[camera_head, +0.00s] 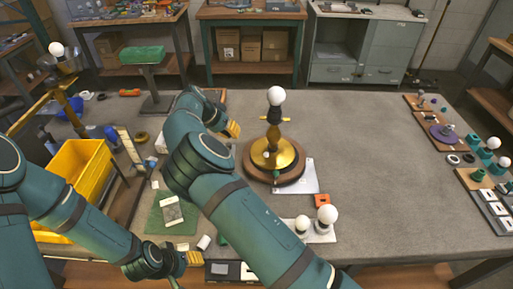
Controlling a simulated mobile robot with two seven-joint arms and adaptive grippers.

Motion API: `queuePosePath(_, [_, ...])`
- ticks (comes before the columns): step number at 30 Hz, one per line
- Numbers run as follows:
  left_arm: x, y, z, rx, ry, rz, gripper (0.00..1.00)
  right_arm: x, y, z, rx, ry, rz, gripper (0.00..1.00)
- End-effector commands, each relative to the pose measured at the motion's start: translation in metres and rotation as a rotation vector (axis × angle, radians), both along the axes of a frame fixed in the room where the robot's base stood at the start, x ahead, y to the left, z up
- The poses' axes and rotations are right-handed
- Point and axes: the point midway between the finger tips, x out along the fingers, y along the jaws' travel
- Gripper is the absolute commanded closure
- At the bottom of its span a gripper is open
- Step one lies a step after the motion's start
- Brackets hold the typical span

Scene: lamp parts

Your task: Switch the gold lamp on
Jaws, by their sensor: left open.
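The gold lamp (268,153) stands upright on a round wooden base (273,172) near the middle of the table. It has a dark neck, a small yellow crosspiece below the socket and a white bulb (276,96) on top. I cannot tell whether the bulb is lit. My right gripper (233,129) is just left of the lamp, apart from it in the picture; its yellow fingertips show, but their gap is unclear. My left gripper (182,264) is open, low at the table's front edge, far from the lamp.
Two white bulbs (326,214) stand on a holder in front. A yellow bin (74,173) is at the left. Trays of parts (439,133) line the right edge. The table right of the lamp is clear.

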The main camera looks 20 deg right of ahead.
Motion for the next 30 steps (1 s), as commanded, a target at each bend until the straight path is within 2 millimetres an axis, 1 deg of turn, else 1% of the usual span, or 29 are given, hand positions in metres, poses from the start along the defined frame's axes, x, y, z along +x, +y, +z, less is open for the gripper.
queuePosePath(5, [0.000,0.000,0.000,0.000,0.000,0.000,0.50,0.000,-0.004,-0.005,-0.001,0.002,-0.001,1.00])
queuePosePath(8, [0.000,0.000,0.000,0.000,0.000,0.000,0.50,0.001,-0.010,-0.015,-0.001,0.003,-0.002,1.00])
queuePosePath(21, [0.000,0.000,0.004,-0.001,-0.001,0.000,0.50,0.007,-0.057,-0.085,-0.003,0.003,-0.002,1.00])
queuePosePath(27, [0.000,0.000,0.010,-0.002,-0.001,0.000,0.50,-0.006,-0.077,-0.087,-0.001,0.001,-0.002,1.00])
queuePosePath(30, [0.000,0.000,0.011,-0.002,-0.001,0.000,0.50,-0.010,-0.083,-0.089,-0.001,0.000,-0.001,1.00])
